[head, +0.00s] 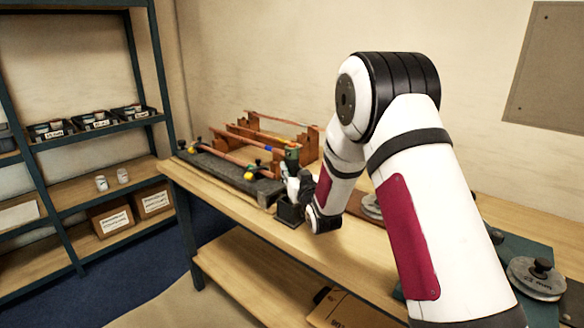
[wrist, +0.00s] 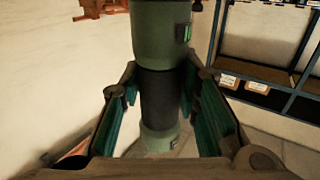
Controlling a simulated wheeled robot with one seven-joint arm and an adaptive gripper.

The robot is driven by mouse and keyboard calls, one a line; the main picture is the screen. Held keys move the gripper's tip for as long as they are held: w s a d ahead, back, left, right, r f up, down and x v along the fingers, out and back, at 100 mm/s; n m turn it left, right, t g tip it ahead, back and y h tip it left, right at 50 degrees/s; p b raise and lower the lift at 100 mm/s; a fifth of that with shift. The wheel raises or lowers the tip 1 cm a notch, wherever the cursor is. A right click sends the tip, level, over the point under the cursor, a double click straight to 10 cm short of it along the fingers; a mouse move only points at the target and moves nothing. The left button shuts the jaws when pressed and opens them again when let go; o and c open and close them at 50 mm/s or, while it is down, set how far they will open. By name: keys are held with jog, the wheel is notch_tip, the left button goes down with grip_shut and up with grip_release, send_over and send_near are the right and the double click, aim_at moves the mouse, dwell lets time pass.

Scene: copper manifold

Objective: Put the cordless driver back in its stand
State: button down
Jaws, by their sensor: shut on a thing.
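The cordless driver (wrist: 160,35) is green with a black grip band and runs upright through the middle of the wrist view. In the head view its green part (head: 291,157) shows above my gripper (head: 302,184). My gripper (wrist: 160,88) has one finger on each side of the driver's dark middle section and is shut on it. A small black box-like holder (head: 290,213), which looks like the stand, is on the bench just below my gripper. My gripper hides part of the driver, and I cannot tell whether the driver's lower end is inside the holder.
A dark fixture (head: 225,171) with copper pipes and wooden supports lies on the bench (head: 250,230) just left of and behind my gripper. A round weight (head: 536,277) sits at the far right. Shelves (head: 85,130) with trays and boxes stand at left. The front bench edge is clear.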

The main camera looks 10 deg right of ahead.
jog(key=shift+f+b, duration=0.95)
jog(key=shift+f, duration=0.85)
jog(key=c, duration=1.2)
grip_release()
jog(key=shift+o, duration=0.4)
jog(key=shift+f, duration=0.15)
jog(key=s, duration=1.2)
jog(key=shift+d, duration=0.4)
